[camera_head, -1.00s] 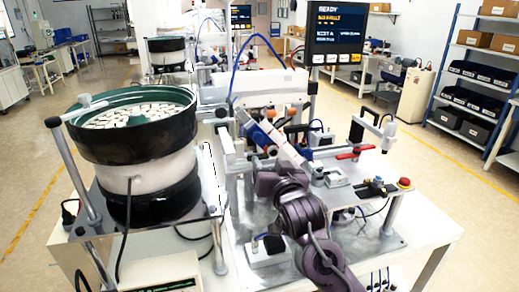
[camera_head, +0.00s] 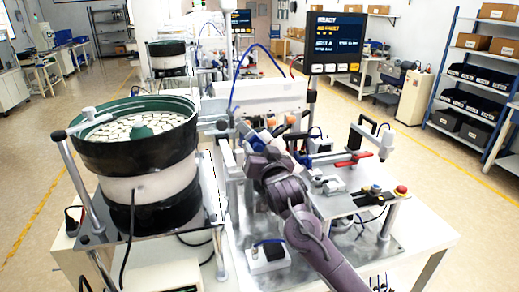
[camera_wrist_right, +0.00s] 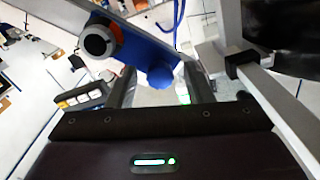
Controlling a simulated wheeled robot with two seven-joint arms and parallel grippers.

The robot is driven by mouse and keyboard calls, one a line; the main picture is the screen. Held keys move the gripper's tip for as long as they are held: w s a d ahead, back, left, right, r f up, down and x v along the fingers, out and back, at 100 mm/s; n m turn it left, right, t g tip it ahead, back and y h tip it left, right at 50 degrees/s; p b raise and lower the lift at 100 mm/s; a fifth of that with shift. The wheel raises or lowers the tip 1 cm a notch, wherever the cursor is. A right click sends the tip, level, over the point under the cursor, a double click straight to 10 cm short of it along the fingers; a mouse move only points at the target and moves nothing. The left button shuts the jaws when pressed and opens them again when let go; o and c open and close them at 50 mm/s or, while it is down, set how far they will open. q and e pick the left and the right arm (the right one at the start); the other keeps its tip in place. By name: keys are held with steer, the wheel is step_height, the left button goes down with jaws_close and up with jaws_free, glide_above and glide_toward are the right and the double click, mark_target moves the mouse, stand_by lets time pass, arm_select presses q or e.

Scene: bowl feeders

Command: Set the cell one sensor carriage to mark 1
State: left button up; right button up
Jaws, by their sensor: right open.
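My right gripper (camera_head: 258,147) is at the rail assembly beside the bowl feeder in the head view; its fingertips are largely hidden by my own arm. In the right wrist view its two fingers (camera_wrist_right: 160,88) are apart. A blue block (camera_wrist_right: 145,45) lies just ahead, with a round grey and orange part (camera_wrist_right: 101,40) on it. Its blue knob (camera_wrist_right: 161,76) shows between the fingers; I cannot tell whether they touch it. This block appears to be the sensor carriage, and blue parts (camera_head: 247,131) also show in the head view. No mark is readable. My left gripper is out of view.
The bowl feeder (camera_head: 133,160) full of pale parts stands left of the rail. A display on a post (camera_head: 335,42) rises behind. A red clamp handle (camera_head: 354,160), a grey post fixture (camera_head: 386,141) and a red button (camera_head: 401,190) stand to the right.

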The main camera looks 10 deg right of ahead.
steer(key=shift+c, duration=0.5)
jaws_close()
steer(key=d+f+b, duration=0.4)
steer(key=d+f, duration=0.4)
steer(key=f, duration=0.2)
steer(key=shift+w, duration=0.1)
steer(key=shift+o, duration=0.5)
jaws_free()
steer(key=shift+d, duration=0.25)
steer(key=shift+a, duration=0.1)
